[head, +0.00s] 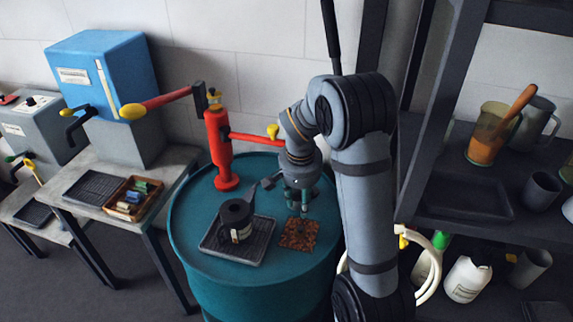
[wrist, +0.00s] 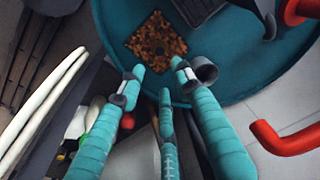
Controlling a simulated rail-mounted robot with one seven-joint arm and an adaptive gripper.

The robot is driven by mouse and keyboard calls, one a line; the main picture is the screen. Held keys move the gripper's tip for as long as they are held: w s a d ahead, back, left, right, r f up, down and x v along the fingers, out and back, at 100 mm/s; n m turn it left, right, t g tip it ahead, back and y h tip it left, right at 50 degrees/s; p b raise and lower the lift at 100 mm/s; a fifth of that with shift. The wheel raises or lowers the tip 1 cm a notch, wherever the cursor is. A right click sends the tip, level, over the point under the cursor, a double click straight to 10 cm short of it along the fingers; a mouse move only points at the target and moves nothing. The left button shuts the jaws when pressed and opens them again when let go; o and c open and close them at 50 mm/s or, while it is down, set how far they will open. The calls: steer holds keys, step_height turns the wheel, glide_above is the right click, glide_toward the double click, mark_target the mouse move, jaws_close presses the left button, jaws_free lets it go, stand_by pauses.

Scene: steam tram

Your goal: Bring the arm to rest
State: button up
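My arm reaches down from the right in the head view. My gripper (head: 299,205) hangs over the teal drum top (head: 190,215), just behind a square brown speckled mat (head: 298,234). In the wrist view, my gripper (wrist: 158,78) shows teal fingers spread apart with nothing between the tips. The mat (wrist: 157,28) lies beyond the tips there. A dark pitcher with a pale label (head: 236,222) stands upright on a black grated tray (head: 222,252), left of my gripper and apart from it.
A red post with a red arm (head: 218,150) stands on the drum, close to my gripper's left. A blue box (head: 100,75) and a small tray of packets (head: 132,200) are at left. Dark shelves (head: 480,232) with jugs and cups are at right, beside my arm.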

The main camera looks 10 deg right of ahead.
mark_target(301, 228)
steer(key=f, duration=0.4)
steer(key=w+f, duration=0.1)
steer(key=f, duration=0.7)
steer(key=shift+w+d+p, duration=0.25)
steer(key=shift+d+p, duration=0.05)
steer(key=shift+d, duration=0.1)
step_height(301, 228, up, 2)
steer(key=shift+w+r, duration=0.1)
steer(key=shift+r, duration=0.5)
